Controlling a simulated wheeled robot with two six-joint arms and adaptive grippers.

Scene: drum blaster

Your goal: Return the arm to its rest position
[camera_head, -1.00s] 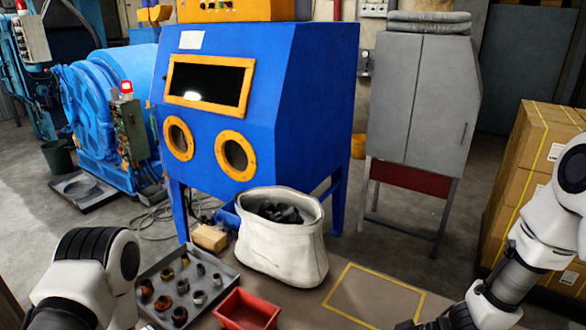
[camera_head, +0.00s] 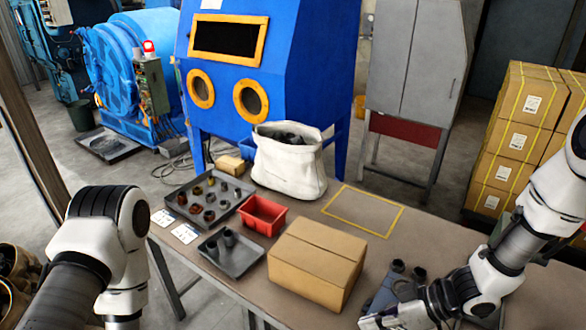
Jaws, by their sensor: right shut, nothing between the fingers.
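My right arm comes in from the right, bent, with its forearm low over the right end of the table (camera_head: 330,235). My right gripper (camera_head: 376,321) is at the bottom edge of the head view, shut and empty, in front of the cardboard box (camera_head: 315,262). My left arm shows at the lower left with its elbow raised. Its gripper is out of the picture.
A grey tray of metal fittings (camera_head: 208,197), a red bin (camera_head: 262,214), a small tray (camera_head: 232,254) and a white sack (camera_head: 288,165) stand on the table. A blue-grey holder (camera_head: 384,290) with dark parts sits beside my right forearm. The yellow-outlined area (camera_head: 363,210) is empty.

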